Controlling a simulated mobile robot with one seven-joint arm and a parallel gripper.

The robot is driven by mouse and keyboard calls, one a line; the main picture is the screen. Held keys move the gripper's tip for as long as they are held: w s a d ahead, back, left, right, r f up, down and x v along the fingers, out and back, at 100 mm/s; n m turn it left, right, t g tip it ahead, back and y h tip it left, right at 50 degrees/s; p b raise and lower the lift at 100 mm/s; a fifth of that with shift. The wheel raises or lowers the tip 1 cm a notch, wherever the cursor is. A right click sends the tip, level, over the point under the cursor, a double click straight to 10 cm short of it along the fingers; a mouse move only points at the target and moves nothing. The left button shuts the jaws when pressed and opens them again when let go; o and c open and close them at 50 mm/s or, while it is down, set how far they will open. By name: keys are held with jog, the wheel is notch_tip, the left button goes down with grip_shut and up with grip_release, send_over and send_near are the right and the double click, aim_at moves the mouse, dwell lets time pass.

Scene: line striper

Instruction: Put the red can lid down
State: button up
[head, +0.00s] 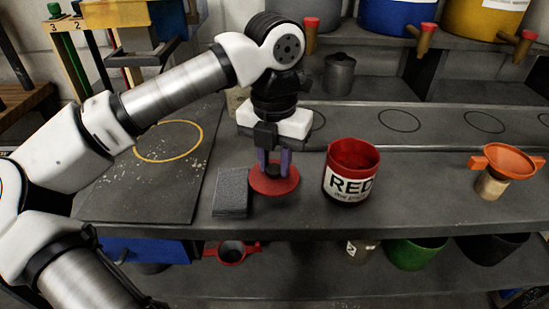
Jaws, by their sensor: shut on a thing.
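The red can lid (274,181) is a flat red disc at the front of the grey bench, level or nearly so. My gripper (274,166) points straight down over it, and its fingers are shut on the lid's dark middle knob. Whether the lid touches the bench or hangs just above it, I cannot tell. The red can (351,172), labelled "RED", stands upright and open-topped just right of the lid.
A grey block (231,192) lies close left of the lid. An orange funnel (508,163) sits on a small pot at the right. Bench between can and funnel is clear. A metal canister (338,75) stands behind. Blue (397,15) and yellow drums with taps are above.

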aim_at(275, 167)
jog(key=shift+f+b, duration=0.3)
jog(key=shift+b, duration=0.05)
jog(key=o, duration=1)
jog(key=shift+r, duration=0.1)
jog(key=shift+r, duration=0.1)
notch_tip(275, 167, up, 12)
jog(key=shift+r+p, duration=0.2)
jog(key=shift+p, duration=0.2)
jog(key=shift+s+f, duration=0.1)
